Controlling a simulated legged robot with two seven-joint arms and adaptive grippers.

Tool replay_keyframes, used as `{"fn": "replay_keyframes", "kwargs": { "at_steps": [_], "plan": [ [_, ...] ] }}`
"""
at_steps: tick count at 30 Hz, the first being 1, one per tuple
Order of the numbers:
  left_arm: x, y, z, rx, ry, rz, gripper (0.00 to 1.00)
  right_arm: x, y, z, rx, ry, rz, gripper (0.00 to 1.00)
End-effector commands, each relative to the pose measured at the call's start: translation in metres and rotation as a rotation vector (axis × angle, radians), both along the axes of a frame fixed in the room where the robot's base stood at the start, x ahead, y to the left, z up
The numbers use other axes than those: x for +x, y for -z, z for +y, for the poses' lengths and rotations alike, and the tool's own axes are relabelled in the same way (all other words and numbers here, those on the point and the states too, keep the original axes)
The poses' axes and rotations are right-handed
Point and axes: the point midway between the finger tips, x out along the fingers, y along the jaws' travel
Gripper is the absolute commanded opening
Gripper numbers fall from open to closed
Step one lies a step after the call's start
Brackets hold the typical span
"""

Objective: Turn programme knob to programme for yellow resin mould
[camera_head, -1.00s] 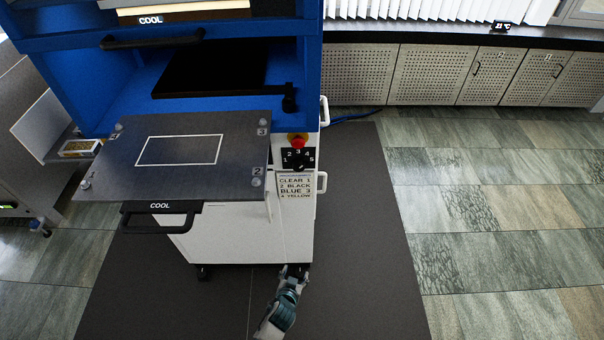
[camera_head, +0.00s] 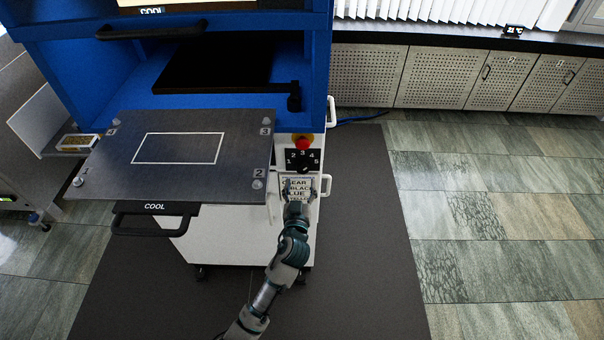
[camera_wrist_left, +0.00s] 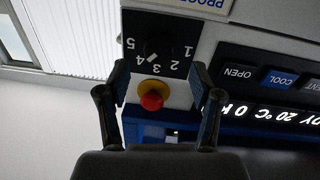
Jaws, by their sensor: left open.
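The programme knob (camera_head: 304,170) is a black dial with white numbers 1 to 5 on the white front panel of the press. In the left wrist view the knob (camera_wrist_left: 157,46) appears upside down; its white mark points near 3 or 4, and I cannot tell which. The label (camera_head: 297,184) below it lists colours and numbers, partly covered by my gripper. An earlier view reads 4 beside yellow. My left gripper (camera_head: 306,183) is open and empty in front of the label, just below the knob. My right gripper is out of view.
A red emergency button (camera_head: 302,142) on a yellow base sits just above the knob. The grey plate (camera_head: 215,180) marked with numbers juts out left of the panel. A white handle (camera_head: 325,185) stands to the right. The floor at right is clear.

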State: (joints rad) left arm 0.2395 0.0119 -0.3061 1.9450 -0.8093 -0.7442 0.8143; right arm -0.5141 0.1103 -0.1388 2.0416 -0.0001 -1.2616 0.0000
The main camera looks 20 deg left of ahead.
Motion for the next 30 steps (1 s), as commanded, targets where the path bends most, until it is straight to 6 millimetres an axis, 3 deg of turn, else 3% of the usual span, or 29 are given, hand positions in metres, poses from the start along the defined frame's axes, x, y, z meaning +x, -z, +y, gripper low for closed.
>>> {"fn": "replay_keyframes", "kwargs": {
  "at_steps": [3, 9, 20, 27, 30],
  "plan": [
    [0.023, 0.000, 0.004, 0.002, 0.001, -0.001, 0.65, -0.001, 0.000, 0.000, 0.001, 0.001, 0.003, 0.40],
    [0.045, 0.000, 0.009, 0.001, 0.001, 0.000, 0.65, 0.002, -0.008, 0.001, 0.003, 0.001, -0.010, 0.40],
    [0.050, 0.000, 0.010, -0.001, 0.001, 0.001, 0.65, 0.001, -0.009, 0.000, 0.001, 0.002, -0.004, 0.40],
    [0.050, 0.001, 0.010, 0.000, 0.002, 0.001, 0.05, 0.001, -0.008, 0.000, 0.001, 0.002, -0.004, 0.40],
    [0.050, 0.001, 0.010, 0.000, 0.002, 0.001, 0.05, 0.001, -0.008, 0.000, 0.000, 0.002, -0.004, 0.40]
  ]
}}
